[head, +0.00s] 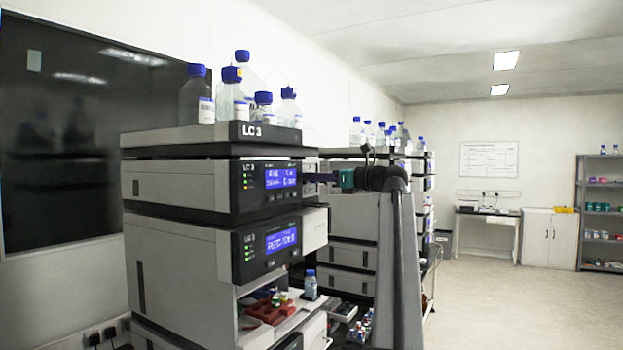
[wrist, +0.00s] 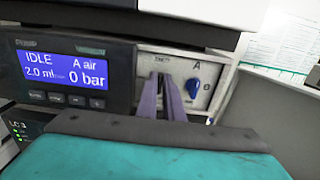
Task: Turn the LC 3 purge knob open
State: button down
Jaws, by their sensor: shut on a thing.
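The LC 3 stack (head: 180,190) stands at the left in the head view, its top tray marked LC 3. Its pump module shows a blue display (wrist: 68,65) reading IDLE, A air, 2.0 ml, 0 bar in the wrist view. My gripper (wrist: 161,80) reaches the front panel right of this display with its two purple fingers close together under a small label. The fingers are shut on the purge knob, which they hide almost wholly, so its angle cannot be told. In the head view my gripper (head: 312,178) meets the pump's right side.
A blue selector knob (wrist: 194,87), with an A above it, sits just right of my fingers. Several blue-capped bottles (head: 232,95) stand on top of the stack. A lower module (head: 281,241) has another lit display. Open floor (head: 530,305) lies at the right.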

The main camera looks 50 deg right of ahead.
jog(key=shift+n, duration=0.5)
jog(key=shift+s+a+f+n+b, duration=0.15)
jog(key=shift+n+b, duration=1.15)
jog(key=shift+n, duration=1.45)
jog(key=shift+w+a+f+n+b, duration=0.15)
jog(key=shift+n+b, duration=1.2)
jog(key=shift+n, duration=1.35)
jog(key=shift+s+a+f+n+b, duration=0.15)
jog(key=shift+n+b, duration=1.15)
jog(key=shift+n, duration=1.45)
jog(key=c, duration=1.9)
grip_release()
jog(key=shift+s+d, duration=0.1)
jog(key=shift+s, duration=0.05)
